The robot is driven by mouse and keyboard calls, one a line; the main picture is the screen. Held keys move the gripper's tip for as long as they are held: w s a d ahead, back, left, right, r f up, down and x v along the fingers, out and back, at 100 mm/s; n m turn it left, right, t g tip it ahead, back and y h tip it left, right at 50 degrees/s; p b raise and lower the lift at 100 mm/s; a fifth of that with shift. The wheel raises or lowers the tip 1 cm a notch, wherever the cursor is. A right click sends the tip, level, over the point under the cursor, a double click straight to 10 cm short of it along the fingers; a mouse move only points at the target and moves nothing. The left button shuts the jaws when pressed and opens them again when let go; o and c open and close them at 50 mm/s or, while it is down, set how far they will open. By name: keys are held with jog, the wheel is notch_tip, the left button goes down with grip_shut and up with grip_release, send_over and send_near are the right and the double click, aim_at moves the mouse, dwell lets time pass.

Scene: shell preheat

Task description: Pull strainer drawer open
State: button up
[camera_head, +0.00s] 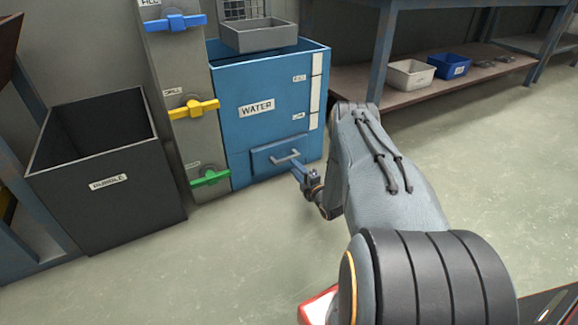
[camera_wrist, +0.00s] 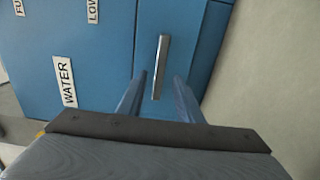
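The strainer drawer (camera_head: 268,160) is a blue panel low on the front of the blue water tank (camera_head: 240,88), with a grey bar handle (camera_head: 287,156). It looks shut. My gripper (camera_head: 298,167) is just in front of the drawer, near the right end of the handle. In the wrist view the drawer front (camera_wrist: 172,18) fills the upper middle. The metal handle (camera_wrist: 161,66) lies between the two blue fingers (camera_wrist: 158,92), which are apart on either side of it. The gripper is open. I cannot tell whether either finger touches the handle.
A dark rubble bin (camera_head: 100,190) stands at the left. A grey post carries blue, yellow (camera_head: 193,109) and green (camera_head: 209,178) valve levers beside the tank. A grey tray (camera_head: 258,36) sits above the tank. A shelf (camera_head: 400,97) with bins is at right. Floor in front is clear.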

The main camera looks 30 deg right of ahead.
aim_at(288, 161)
jog(key=shift+w+a+b, duration=0.1)
jog(key=shift+w+b, duration=1.05)
jog(key=shift+w, duration=1.55)
grip_shut()
